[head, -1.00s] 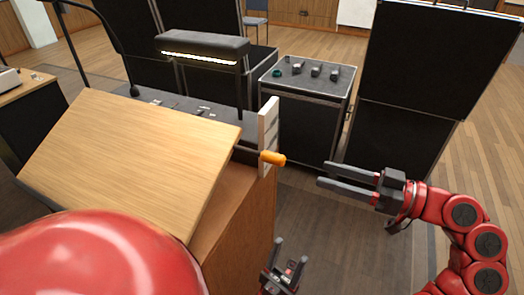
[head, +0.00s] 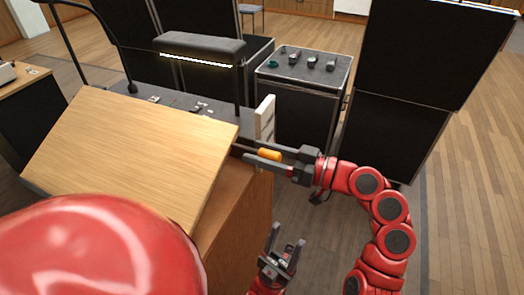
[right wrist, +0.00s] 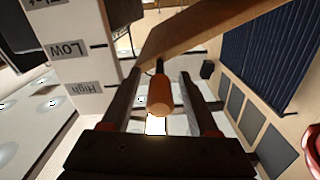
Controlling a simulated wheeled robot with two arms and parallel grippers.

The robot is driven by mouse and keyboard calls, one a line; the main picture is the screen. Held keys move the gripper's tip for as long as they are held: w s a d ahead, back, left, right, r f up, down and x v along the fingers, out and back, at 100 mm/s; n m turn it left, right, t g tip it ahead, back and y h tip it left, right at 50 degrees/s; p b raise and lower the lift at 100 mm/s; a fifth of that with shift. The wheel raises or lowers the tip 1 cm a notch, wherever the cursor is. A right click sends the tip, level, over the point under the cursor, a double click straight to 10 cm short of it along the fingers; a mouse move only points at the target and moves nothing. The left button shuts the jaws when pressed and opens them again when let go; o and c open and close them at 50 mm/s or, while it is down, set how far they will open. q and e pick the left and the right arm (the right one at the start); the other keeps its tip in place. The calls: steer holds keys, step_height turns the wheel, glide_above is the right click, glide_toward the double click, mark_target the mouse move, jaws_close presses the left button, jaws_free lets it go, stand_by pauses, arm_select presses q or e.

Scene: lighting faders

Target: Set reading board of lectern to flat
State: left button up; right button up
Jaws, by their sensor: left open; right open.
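The lectern's wooden reading board (head: 135,150) is tilted in the head view, and its edge shows in the right wrist view (right wrist: 200,25). An orange handle (head: 268,155) sits at its right side, beside a white label plate (head: 265,118). The plate in the right wrist view (right wrist: 75,55) reads "LOW" and "High", with another label partly cut off. My right gripper (head: 245,152) is open, with a finger on either side of the orange handle (right wrist: 159,97), not closed on it. My left gripper (head: 287,235) is open and empty, low beside the lectern's wooden body (head: 235,225).
A console with a lamp (head: 200,47) stands behind the board. A black case with knobs (head: 305,65) is behind the right gripper. Tall black panels (head: 425,50) stand at the right. The floor at the far right is clear.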

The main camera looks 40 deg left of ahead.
jaws_close()
stand_by(1.3)
